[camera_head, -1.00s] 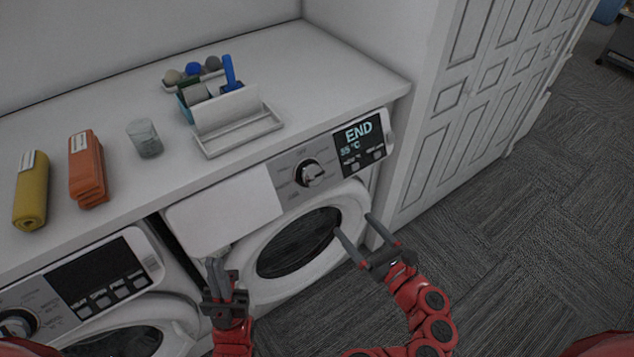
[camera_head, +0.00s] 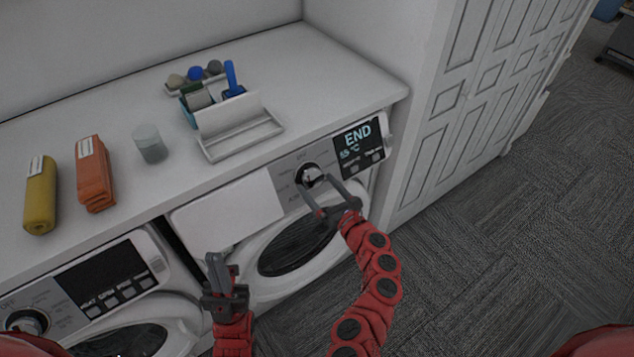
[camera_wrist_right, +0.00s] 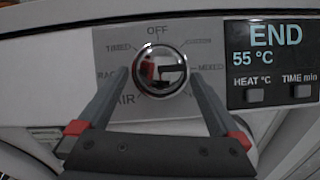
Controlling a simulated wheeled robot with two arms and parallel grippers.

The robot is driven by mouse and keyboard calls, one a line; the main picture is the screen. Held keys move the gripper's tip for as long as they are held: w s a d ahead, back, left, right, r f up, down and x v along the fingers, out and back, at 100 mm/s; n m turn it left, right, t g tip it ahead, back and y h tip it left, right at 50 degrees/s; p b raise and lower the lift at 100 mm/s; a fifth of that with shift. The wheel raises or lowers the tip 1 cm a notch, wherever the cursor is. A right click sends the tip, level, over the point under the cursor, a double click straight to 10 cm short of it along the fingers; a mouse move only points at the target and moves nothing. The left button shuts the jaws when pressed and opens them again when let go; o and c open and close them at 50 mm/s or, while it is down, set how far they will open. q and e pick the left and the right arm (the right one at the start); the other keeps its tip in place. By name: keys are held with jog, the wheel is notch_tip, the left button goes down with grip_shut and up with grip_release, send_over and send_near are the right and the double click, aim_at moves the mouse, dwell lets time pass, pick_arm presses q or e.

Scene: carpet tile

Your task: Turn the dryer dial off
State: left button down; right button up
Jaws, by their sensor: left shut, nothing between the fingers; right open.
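The dryer dial (camera_head: 309,174) is a round chrome knob on the front panel of the right-hand machine (camera_head: 352,213). In the right wrist view the dial (camera_wrist_right: 160,70) has OFF printed above it and other labels around it. Its exact setting is hard to read. My right gripper (camera_head: 317,183) is open in front of the dial; in the right wrist view its fingertips (camera_wrist_right: 159,73) lie to the left and right of the knob. Contact cannot be told. My left gripper (camera_head: 216,268) is shut and empty, low in front of the same machine.
The display (camera_head: 358,143) beside the dial reads END and 55 °C. A second machine (camera_head: 104,281) stands at left. The countertop above holds a yellow roll (camera_head: 40,195), orange cloths (camera_head: 94,172), a glass (camera_head: 149,143) and a white tray (camera_head: 240,140).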

jog(key=shift+w+a, duration=0.3)
jog(key=shift+w, duration=0.2)
jog(key=c, duration=1.3)
